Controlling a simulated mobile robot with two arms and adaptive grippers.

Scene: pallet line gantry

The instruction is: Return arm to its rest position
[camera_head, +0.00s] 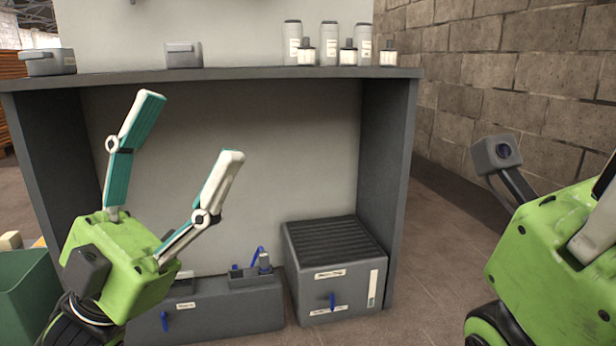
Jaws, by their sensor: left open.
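My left gripper (191,125) is at the left of the head view. Its green body is low and its two pale fingers with teal pads point up, spread wide apart. It is open, with nothing between the fingers, in front of the grey back panel under the shelf. My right gripper (598,225) is cut off by the right edge. Its green body and part of a finger show, but its fingertips are out of view.
A dark grey shelf (240,74) bears several bottles (329,43) and two grey boxes. Below it stand a ribbed grey cabinet (309,280) and a low grey unit (215,310). A green bin (25,292) is at lower left. The floor beside the brick wall is clear.

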